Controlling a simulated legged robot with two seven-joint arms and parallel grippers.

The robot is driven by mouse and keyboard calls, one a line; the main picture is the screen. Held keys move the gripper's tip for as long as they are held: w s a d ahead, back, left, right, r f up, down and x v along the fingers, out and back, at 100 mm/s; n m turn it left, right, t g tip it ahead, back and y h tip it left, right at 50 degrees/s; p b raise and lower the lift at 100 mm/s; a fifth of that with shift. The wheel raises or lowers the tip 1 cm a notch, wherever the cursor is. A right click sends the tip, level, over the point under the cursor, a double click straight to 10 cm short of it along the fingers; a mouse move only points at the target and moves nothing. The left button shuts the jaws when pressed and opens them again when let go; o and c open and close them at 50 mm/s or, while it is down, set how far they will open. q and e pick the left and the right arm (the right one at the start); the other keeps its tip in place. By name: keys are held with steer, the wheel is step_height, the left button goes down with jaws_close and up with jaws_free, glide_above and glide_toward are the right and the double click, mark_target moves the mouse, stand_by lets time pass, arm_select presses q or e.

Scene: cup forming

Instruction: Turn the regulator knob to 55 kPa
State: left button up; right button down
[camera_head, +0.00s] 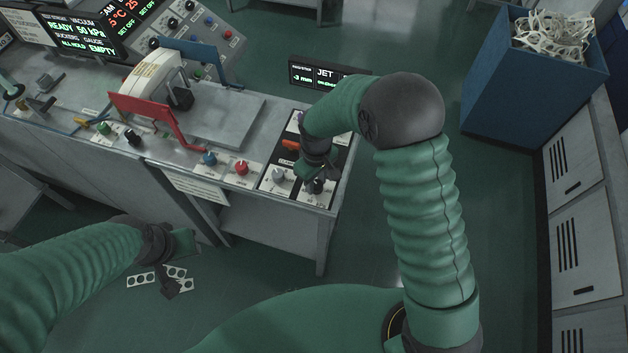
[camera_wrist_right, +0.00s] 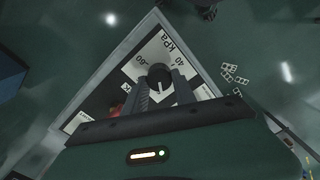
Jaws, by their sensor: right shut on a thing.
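The regulator knob (camera_wrist_right: 160,76) is dark and round, on a pale dial plate marked "kPa", "40" and "60" in the right wrist view. My right gripper (camera_wrist_right: 161,86) has its two ridged fingers closed on either side of it. In the head view, my right gripper (camera_head: 316,177) points down at the panel's front right corner and mostly hides the knob (camera_head: 316,187). The knob's pointer is hard to read. The vacuum display (camera_head: 82,32) reads "READY 50 kPa". My left gripper (camera_head: 185,243) hangs low in front of the bench; its fingers are unclear.
White cut sheets (camera_head: 140,280) lie on the floor. A blue bin (camera_head: 510,85) stands at right.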

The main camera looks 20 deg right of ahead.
steer(key=m, duration=0.4)
steer(key=shift+d+m, duration=0.15)
steer(key=shift+m, duration=0.15)
steer(key=m, duration=0.4)
steer(key=shift+s+m+p, duration=0.1)
steer(key=shift+m+p, duration=0.2)
steer(key=shift+p, duration=0.05)
steer(key=m+p, duration=0.1)
steer(key=m, duration=0.3)
steer(key=shift+s, duration=0.1)
steer(key=m+p, duration=0.1)
steer(key=m, duration=0.4)
steer(key=shift+s+f+p, duration=0.1)
steer(key=shift+p, duration=0.25)
steer(key=shift+m, duration=0.4)
steer(key=c, duration=1.3)
jaws_free()
steer(key=shift+o, duration=1.3)
steer(key=shift+a, duration=0.25)
